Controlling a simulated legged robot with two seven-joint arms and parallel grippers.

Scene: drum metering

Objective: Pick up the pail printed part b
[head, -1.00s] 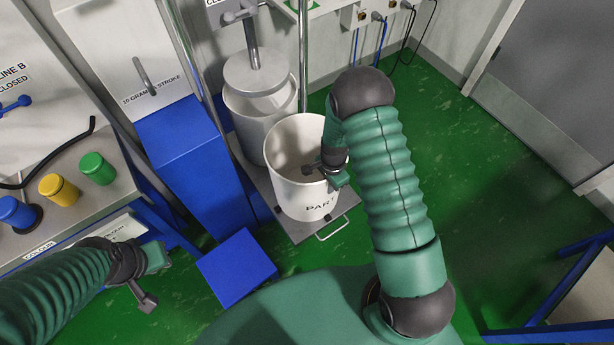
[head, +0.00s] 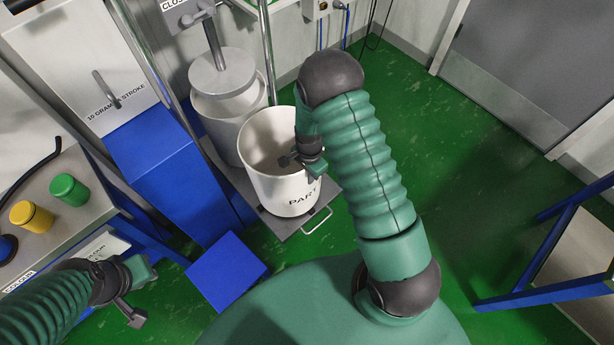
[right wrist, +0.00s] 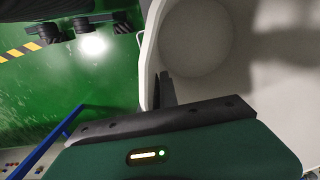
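The white pail (head: 262,180) stands upright on a grey metal platform (head: 281,228). Its print reads "PART"; the letter after it is hidden or turned away. My right gripper (head: 290,160) is at the pail's right rim, with a dark finger end over the opening. In the right wrist view the pale pail wall (right wrist: 149,60) runs up against the dark fingers (right wrist: 163,90); whether they clamp it is unclear. My left gripper (head: 130,312) hangs at the lower left, away from the pail, with nothing visible in it; its finger gap is unclear.
A metal vessel (head: 222,108) stands right behind the pail. A blue box-shaped housing (head: 160,165) and a low blue block (head: 227,271) are to the left. Yellow (head: 31,216) and green (head: 69,190) pots stand on a bench. Green floor (head: 440,170) is clear to the right.

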